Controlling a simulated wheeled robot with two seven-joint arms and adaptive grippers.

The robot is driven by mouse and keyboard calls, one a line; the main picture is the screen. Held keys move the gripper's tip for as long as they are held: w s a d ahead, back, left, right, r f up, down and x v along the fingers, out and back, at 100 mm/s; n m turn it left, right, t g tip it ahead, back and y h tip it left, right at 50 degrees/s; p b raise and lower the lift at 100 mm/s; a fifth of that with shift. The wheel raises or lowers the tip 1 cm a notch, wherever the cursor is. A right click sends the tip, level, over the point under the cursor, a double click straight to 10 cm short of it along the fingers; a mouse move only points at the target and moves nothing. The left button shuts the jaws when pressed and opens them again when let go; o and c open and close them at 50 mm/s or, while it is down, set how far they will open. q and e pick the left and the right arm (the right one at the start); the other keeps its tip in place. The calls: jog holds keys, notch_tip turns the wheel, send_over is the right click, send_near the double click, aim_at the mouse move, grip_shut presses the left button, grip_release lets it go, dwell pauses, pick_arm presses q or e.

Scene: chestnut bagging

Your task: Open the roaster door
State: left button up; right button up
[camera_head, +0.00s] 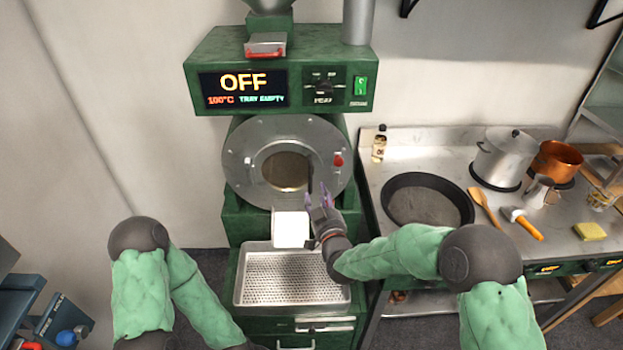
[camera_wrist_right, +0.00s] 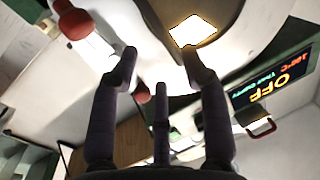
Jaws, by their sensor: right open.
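The roaster (camera_head: 238,130) is a green machine. Its round grey metal door (camera_head: 240,172) has a dark round window and appears shut. A red knob (camera_head: 338,160) sits at the door's right side. My right gripper (camera_head: 320,194) is open and empty in front of the door's lower right, below the knob. In the right wrist view my fingers (camera_wrist_right: 160,56) are spread, with a red-ended handle (camera_wrist_right: 76,22) beyond them at the upper left. I cannot tell whether any finger touches the door. My left gripper is outside the picture; only its arm shows.
A perforated tray (camera_head: 241,290) lies below the door, under a white chute (camera_head: 291,229). The lit panel (camera_head: 243,88) reads OFF and TRAY EMPTY. On the steel counter at right stand a black pan (camera_head: 425,200), a pot (camera_head: 500,160) and a copper pot (camera_head: 557,160).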

aim_at(311, 191)
jog(key=x, duration=0.8)
jog(key=shift+w+a+b, duration=0.15)
jog(key=shift+w+b, duration=0.2)
jog(key=shift+b, duration=0.05)
grip_shut()
